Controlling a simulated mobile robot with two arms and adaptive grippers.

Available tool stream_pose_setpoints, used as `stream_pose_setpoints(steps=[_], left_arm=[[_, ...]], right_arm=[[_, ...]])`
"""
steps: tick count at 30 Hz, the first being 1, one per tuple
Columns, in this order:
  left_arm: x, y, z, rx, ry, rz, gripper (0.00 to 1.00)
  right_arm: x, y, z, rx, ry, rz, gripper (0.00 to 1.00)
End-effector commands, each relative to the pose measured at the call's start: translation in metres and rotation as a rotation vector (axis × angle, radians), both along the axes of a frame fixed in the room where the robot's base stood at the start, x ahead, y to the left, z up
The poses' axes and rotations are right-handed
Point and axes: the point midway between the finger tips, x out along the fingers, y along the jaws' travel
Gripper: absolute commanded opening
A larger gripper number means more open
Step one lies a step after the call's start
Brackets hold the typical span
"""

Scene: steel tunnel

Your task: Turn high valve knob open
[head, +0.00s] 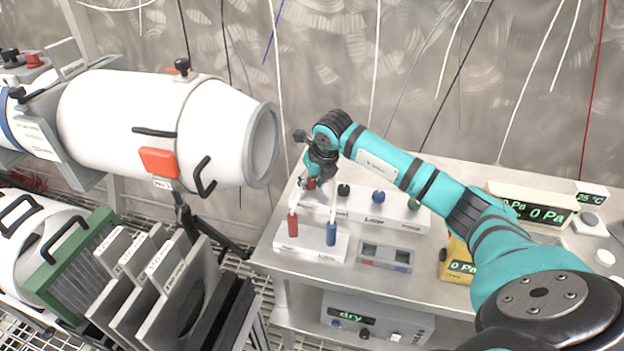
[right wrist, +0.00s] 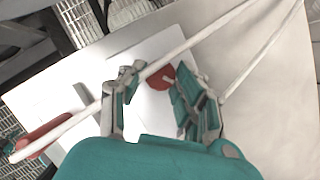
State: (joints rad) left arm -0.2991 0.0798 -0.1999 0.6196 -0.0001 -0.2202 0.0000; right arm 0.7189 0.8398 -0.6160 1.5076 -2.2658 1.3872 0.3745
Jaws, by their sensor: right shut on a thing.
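A white valve box (head: 390,217) lies on the steel table with a row of small knobs on top. A red knob (head: 310,184) is at its left end, then a black knob (head: 344,190), a blue knob (head: 378,197) and a dark green knob (head: 414,203). The box's lettering is too small to read surely. My right gripper (head: 314,174) is shut on the red knob, reaching down from above. My left gripper is out of view.
A smaller white box (head: 310,247) in front carries a red plug (head: 293,224) and a blue plug (head: 331,234) with white tubes rising near my gripper. Pressure displays (head: 535,213) sit right.

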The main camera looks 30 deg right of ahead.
Motion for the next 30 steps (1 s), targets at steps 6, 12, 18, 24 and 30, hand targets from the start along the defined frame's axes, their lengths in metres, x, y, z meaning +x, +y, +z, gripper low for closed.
stream_pose_setpoints(steps=[6, 12, 18, 24, 30], left_arm=[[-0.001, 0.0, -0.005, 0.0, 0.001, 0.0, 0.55], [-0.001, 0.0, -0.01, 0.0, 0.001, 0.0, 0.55], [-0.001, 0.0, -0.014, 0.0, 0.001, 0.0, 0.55], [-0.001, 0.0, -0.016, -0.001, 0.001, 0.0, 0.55], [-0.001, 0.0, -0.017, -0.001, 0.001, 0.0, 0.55]], right_arm=[[0.001, 0.002, 0.001, -0.001, -0.004, -0.205, 0.0], [0.002, 0.003, 0.001, 0.0, -0.004, -0.379, 0.0], [0.002, 0.003, 0.001, 0.0, -0.003, -0.518, 0.0], [0.003, 0.004, 0.002, 0.002, -0.005, -0.609, 0.0], [0.003, 0.004, 0.002, 0.001, -0.004, -0.651, 0.0]])
